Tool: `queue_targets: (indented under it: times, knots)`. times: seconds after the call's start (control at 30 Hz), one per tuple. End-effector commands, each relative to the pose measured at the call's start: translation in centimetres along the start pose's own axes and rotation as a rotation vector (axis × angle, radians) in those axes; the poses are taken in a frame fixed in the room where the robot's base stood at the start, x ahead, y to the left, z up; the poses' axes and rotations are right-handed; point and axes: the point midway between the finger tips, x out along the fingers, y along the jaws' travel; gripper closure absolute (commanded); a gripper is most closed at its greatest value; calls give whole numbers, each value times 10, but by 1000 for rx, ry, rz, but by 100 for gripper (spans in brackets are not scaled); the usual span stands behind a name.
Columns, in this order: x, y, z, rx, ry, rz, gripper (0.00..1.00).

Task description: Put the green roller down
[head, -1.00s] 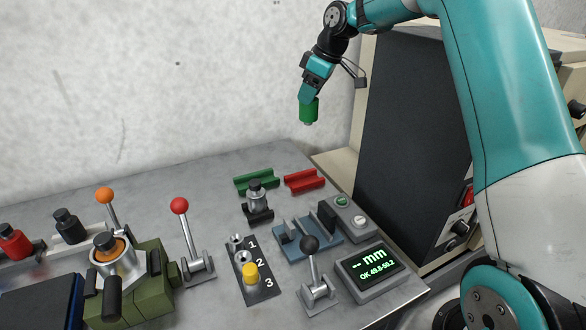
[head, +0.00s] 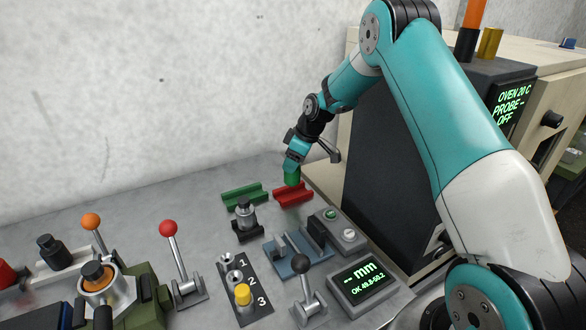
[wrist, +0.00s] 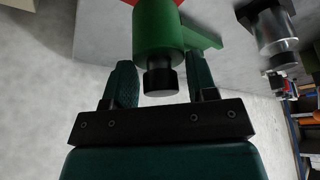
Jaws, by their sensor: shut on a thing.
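My gripper (head: 293,166) points down at the back of the bench, shut on the green roller (head: 291,179). The roller is upright over the back edge of the red cradle (head: 294,196); I cannot tell whether it touches. In the wrist view the roller (wrist: 158,32) sits between my fingers, its black end stub toward the palm. The green cradle (head: 244,194) lies just left of the red one and looks empty. A piece of red shows at the top of the wrist view, mostly hidden by the roller.
A blue gauge fixture (head: 290,260), a button box (head: 338,229) and a display (head: 362,282) stand nearer. The oven (head: 395,150) rises close on the right. Bench left of the green cradle is clear.

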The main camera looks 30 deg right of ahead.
Motion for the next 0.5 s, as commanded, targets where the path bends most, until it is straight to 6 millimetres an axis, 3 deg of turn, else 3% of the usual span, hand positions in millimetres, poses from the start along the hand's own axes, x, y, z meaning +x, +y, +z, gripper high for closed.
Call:
queue_targets:
  times: [0.2, 0.5]
  knots:
    - [28, 0, 11, 0, 0, -2, 83]
    - [32, 0, 13, -1, 0, 0, 83]
